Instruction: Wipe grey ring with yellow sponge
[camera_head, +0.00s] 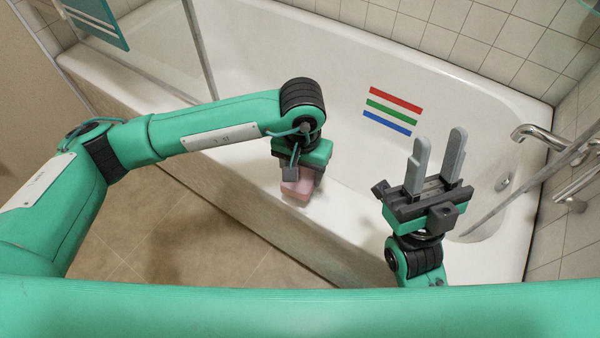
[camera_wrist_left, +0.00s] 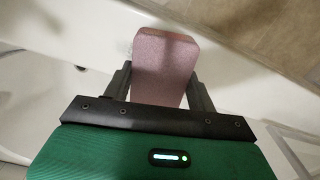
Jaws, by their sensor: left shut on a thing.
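My left gripper (camera_head: 303,176) is shut on a pink sponge (camera_head: 296,190), over the near rim of the white bathtub (camera_head: 262,62). The left wrist view shows the pink sponge (camera_wrist_left: 164,62) between the two dark fingers. I cannot tell whether its underside touches the rim. No yellow sponge shows. I see no clear grey ring on the tub in either view. My right gripper (camera_head: 439,142) is open and empty, its two grey fingers apart and pointing up, above the tub's right part.
Red (camera_head: 396,100), green (camera_head: 393,113) and blue (camera_head: 387,124) strips lie on the tub's inner wall. A chrome tap (camera_head: 540,137) and a round overflow fitting (camera_head: 503,183) are at the right. A glass screen (camera_head: 165,50) stands at the back left. Brown floor tiles (camera_head: 190,240) lie in front.

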